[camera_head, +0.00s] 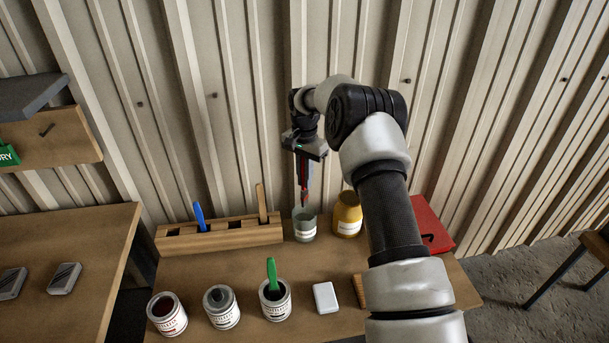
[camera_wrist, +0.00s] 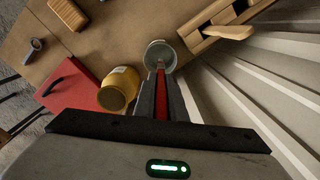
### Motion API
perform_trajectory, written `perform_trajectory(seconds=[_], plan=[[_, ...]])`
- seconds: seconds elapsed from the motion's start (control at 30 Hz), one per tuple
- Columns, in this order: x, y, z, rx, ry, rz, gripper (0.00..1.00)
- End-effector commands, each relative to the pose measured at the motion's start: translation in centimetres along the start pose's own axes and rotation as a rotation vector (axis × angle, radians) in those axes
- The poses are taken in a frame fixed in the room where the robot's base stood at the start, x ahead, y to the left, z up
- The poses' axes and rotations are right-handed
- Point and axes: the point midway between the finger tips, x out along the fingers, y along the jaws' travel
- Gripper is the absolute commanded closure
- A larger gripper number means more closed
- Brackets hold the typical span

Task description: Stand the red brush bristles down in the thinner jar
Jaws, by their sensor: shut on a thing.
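My gripper (camera_head: 303,178) is shut on the red brush (camera_head: 304,196) and holds it about upright, pointing down. In the wrist view the red brush (camera_wrist: 161,104) shows between my two fingers (camera_wrist: 162,98). The thinner jar (camera_head: 305,230), a clear grey-green glass with a white label, stands on the table directly below. It also shows in the wrist view (camera_wrist: 160,46), at the far end of the brush. The brush's lower end is at the jar's mouth; I cannot tell whether the bristles are inside it.
A wooden rack (camera_head: 215,238) holding a blue-handled brush (camera_head: 199,216) and a wooden stick (camera_head: 262,203) stands left of the jar. A yellow jar (camera_head: 347,216) stands close right. Paint cans (camera_head: 222,308), one holding a green brush (camera_head: 272,275), stand in front. A corrugated wall rises behind.

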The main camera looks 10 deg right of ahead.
Motion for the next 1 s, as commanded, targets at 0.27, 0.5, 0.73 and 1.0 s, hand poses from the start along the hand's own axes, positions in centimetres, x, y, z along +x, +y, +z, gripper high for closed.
perform_trajectory(seconds=[0.27, 0.5, 0.73, 1.0], plan=[[2.5, 0.0, 0.0, 0.000, 0.000, -0.001, 1.00], [4.5, 0.0, 0.0, 0.000, -0.001, 0.000, 1.00], [6.3, 0.0, 0.0, 0.000, -0.001, -0.001, 1.00], [8.4, -0.1, 0.0, -0.001, 0.000, -0.001, 1.00]])
